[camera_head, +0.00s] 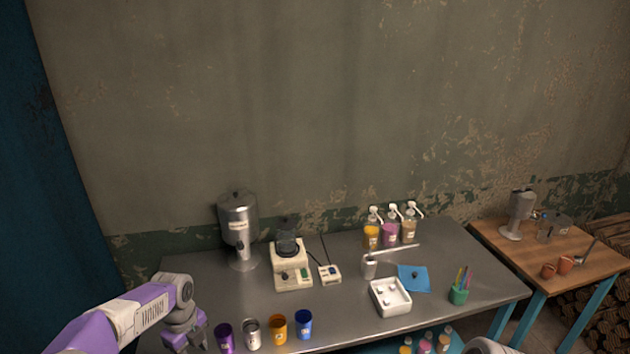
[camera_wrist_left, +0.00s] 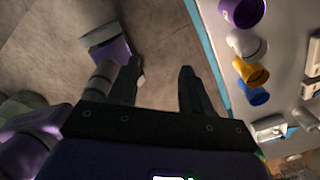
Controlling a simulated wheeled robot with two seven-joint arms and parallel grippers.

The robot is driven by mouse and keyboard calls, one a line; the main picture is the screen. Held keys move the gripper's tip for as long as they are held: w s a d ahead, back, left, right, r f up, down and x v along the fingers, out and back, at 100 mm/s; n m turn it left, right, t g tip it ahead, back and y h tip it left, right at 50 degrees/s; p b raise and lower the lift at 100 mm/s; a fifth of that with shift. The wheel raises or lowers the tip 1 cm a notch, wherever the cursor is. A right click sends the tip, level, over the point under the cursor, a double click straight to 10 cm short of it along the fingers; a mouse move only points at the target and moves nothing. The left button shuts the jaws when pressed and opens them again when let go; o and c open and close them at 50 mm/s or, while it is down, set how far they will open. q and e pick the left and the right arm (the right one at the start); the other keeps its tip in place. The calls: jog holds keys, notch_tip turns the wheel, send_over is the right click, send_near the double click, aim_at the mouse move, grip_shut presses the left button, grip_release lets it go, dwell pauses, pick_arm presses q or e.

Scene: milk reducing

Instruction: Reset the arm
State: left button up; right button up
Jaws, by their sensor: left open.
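My left arm, purple and white, comes in from the left of the head view. Its gripper (camera_head: 186,338) hangs near the table's front left, just left of the purple cup (camera_head: 225,338). In the left wrist view the two dark fingers (camera_wrist_left: 160,82) stand apart with nothing between them, over the floor beside the table edge. Only a pale piece of my right arm shows at the bottom edge of the head view; its gripper is out of sight.
On the grey table (camera_head: 345,310) a silver cup (camera_head: 251,335), an orange cup (camera_head: 277,330) and a blue cup (camera_head: 304,325) stand in a row. Behind are a steel dispenser (camera_head: 238,225), a blender-like machine (camera_head: 290,268), a white tray (camera_head: 390,310) and pump bottles (camera_head: 391,235).

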pick_arm(q)
jog(key=s+d+f+n+h+b, duration=0.1)
jog(key=s+d+f+n, duration=0.3)
jog(key=f, duration=0.4)
jog(key=s+d+f+n+h+b, duration=0.1)
jog(key=d+f+n+b, duration=0.1)
jog(key=d+f+n, duration=0.45)
jog(key=s+d+f+n+h+b, duration=0.1)
jog(key=s+d+f+n+h, duration=0.15)
jog(key=f, duration=0.65)
jog(key=s+d+f+n+b, duration=0.2)
jog(key=s+d+f+n, duration=0.1)
jog(key=s+f+n, duration=0.2)
jog(key=s+d+f+n+b, duration=0.2)
jog(key=s+f+n, duration=0.3)
jog(key=s+n, duration=0.3)
jog(key=shift+s+d+f+t, duration=0.3)
jog(key=shift+s+d, duration=0.5)
pick_arm(e)
notch_tip(320, 180, down, 8)
pick_arm(q)
jog(key=shift+c, duration=0.3)
pick_arm(e)
jog(key=shift+w, duration=0.15)
jog(key=shift+c, duration=0.4)
